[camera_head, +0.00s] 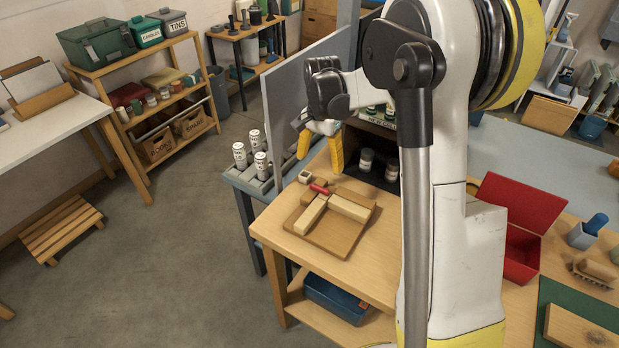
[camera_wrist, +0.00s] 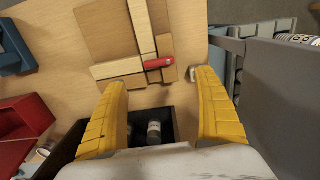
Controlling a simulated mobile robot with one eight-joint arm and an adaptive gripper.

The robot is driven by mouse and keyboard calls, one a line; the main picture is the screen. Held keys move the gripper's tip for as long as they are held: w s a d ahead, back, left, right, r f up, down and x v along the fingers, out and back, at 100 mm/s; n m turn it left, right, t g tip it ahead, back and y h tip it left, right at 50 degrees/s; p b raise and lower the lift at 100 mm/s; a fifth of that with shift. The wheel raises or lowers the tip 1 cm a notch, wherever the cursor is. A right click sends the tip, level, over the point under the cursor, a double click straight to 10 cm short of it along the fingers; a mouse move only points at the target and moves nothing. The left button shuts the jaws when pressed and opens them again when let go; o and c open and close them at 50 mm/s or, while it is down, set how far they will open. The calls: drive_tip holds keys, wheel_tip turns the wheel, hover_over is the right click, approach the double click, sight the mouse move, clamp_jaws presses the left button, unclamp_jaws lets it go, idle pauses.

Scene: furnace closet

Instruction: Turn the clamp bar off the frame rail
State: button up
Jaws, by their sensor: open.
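A wooden board (camera_head: 328,241) lies on the light wood bench, with two pale frame rails (camera_head: 351,208) meeting in a corner on it. The small red clamp bar (camera_head: 319,188) lies at that corner, by the rail ends. In the wrist view the red bar (camera_wrist: 158,63) lies crosswise at the end of one rail (camera_wrist: 141,25), beside the other rail (camera_wrist: 118,68). My gripper (camera_head: 320,146) is open and empty above the bench, with its yellow fingers pointing down. In the wrist view the bar shows between and just beyond the fingertips (camera_wrist: 161,79). They appear apart from it.
A small block (camera_head: 305,177) sits beside the board. A grey upright panel (camera_head: 300,95) and a rack of white cans (camera_head: 260,165) stand to the left. A dark open box with jars (camera_head: 366,160) is behind, and a red open box (camera_head: 522,225) is right.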

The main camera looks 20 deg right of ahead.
sight(319, 187)
wheel_tip(319, 187, down, 10)
drive_tip(key=b, duration=0.3)
drive_tip(key=shift+s+f, duration=0.1)
drive_tip(key=shift+s, duration=0.05)
drive_tip(key=c, duration=1.2)
